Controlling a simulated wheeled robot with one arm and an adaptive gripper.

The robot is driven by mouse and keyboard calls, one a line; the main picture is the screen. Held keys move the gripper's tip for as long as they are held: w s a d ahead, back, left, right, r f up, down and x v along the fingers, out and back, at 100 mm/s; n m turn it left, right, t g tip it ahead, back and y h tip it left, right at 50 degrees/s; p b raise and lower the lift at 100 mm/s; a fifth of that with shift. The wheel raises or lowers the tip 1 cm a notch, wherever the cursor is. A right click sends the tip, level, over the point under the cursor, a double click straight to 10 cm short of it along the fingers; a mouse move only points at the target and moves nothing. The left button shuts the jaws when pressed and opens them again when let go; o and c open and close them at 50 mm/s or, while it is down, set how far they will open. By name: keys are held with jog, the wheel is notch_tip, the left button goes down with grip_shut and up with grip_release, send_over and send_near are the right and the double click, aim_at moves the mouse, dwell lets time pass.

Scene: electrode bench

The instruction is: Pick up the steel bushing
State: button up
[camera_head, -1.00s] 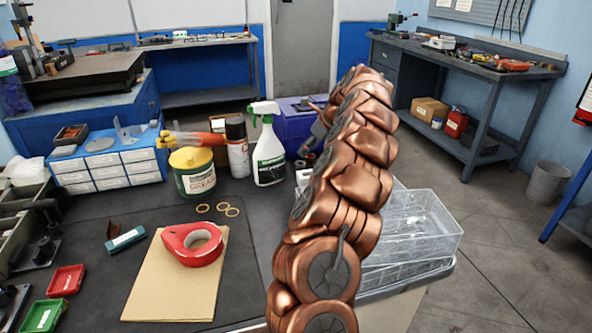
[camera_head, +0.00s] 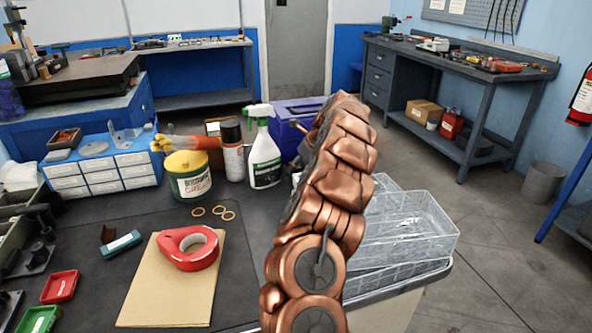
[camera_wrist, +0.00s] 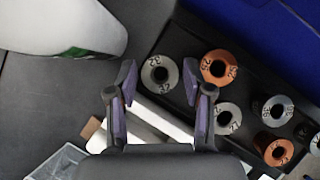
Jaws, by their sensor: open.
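In the wrist view, several ring-shaped bushings with numbered faces stand on a dark tray (camera_wrist: 185,40), some silver and some copper-coloured. A silver steel bushing (camera_wrist: 149,76) lies between the fingertips of my gripper (camera_wrist: 158,82) in the picture. My gripper is open, a finger to each side, and I see no contact. Another silver bushing (camera_wrist: 238,124) is below right, and a third (camera_wrist: 268,105) is farther right. A copper-coloured bushing (camera_wrist: 232,68) is just right of the right fingertip. In the head view, my arm hides the bushings and most of the gripper.
A blue bin (camera_head: 290,115) is behind. Clear plastic trays (camera_head: 410,235) are to the right. A red tape roll (camera_head: 190,250) lies on cardboard.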

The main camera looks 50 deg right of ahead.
grip_shut()
dwell(0.3)
jog(key=shift+r, duration=0.1)
notch_tip(320, 180, up, 10)
jog(key=shift+p, duration=0.35)
dwell(0.8)
